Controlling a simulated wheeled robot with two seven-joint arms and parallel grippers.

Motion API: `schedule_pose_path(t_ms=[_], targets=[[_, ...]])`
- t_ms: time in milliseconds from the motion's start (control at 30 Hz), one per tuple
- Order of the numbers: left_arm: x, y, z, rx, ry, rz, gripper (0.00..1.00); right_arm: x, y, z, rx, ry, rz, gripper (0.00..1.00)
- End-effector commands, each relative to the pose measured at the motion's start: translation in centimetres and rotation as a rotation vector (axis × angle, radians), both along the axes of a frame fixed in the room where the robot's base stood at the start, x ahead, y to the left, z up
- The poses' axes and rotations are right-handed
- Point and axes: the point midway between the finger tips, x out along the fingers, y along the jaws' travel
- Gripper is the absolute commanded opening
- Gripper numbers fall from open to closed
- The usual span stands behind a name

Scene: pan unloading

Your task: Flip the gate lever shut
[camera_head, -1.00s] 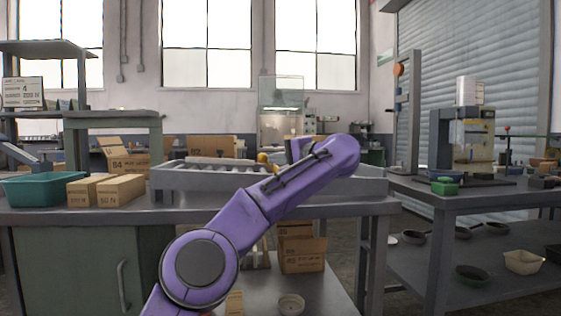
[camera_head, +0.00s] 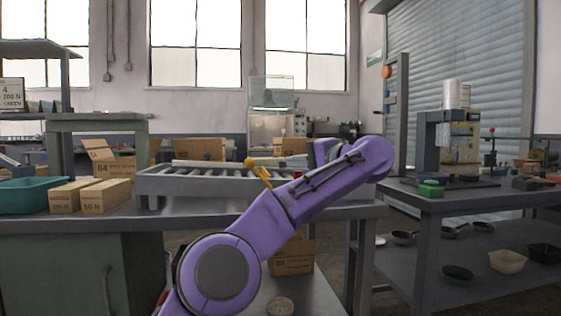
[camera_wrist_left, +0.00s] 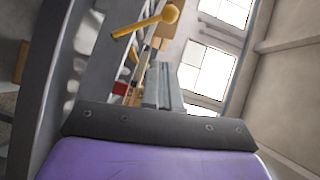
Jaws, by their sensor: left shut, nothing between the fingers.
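The gate lever (camera_head: 265,177) is a yellow bar with a round knob. It stands tilted at the front of the roller conveyor (camera_head: 165,187), its knob up and to the left in the head view. It also shows at the top of the left wrist view (camera_wrist_left: 146,22). My left arm passes in front of its lower end, so the lever's foot is hidden. My left gripper (camera_head: 317,152) is partly hidden behind my wrist, right of the lever and apart from it. My right gripper is out of view.
Two cardboard boxes (camera_head: 105,195) and a teal bin (camera_head: 28,196) stand on the bench left of the conveyor. A side table (camera_head: 450,204) on the right carries a press machine (camera_head: 459,140) and a green block (camera_head: 430,188). Several pans lie on its lower shelf.

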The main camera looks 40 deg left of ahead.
Motion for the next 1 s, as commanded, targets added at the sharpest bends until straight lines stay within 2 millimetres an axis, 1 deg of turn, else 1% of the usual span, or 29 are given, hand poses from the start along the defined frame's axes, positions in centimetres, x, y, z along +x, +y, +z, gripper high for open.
schedule_pose_path(t_ms=[33,100,200,300,867,933,967,1000], targets=[[0.0,-1.2,0.2,0.003,0.001,-0.002,0.0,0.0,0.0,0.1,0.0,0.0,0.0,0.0],[-0.1,-2.5,0.2,0.003,0.001,-0.002,0.0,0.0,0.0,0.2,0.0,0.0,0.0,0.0],[-0.2,-3.8,0.3,0.002,0.001,-0.001,0.0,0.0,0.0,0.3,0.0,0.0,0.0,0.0],[-0.3,-4.4,0.3,0.0,0.001,0.0,0.0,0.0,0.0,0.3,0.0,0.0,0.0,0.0],[-0.3,-4.6,0.3,0.0,0.004,0.0,0.0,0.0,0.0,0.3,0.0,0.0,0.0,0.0],[-0.3,-4.6,0.3,0.004,0.042,-0.005,0.0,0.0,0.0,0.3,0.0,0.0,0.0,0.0],[-0.2,-4.6,0.4,0.013,0.082,-0.011,0.0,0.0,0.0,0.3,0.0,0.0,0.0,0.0],[-0.1,-4.5,0.8,0.038,0.16,-0.024,0.0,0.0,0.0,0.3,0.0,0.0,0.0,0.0]])
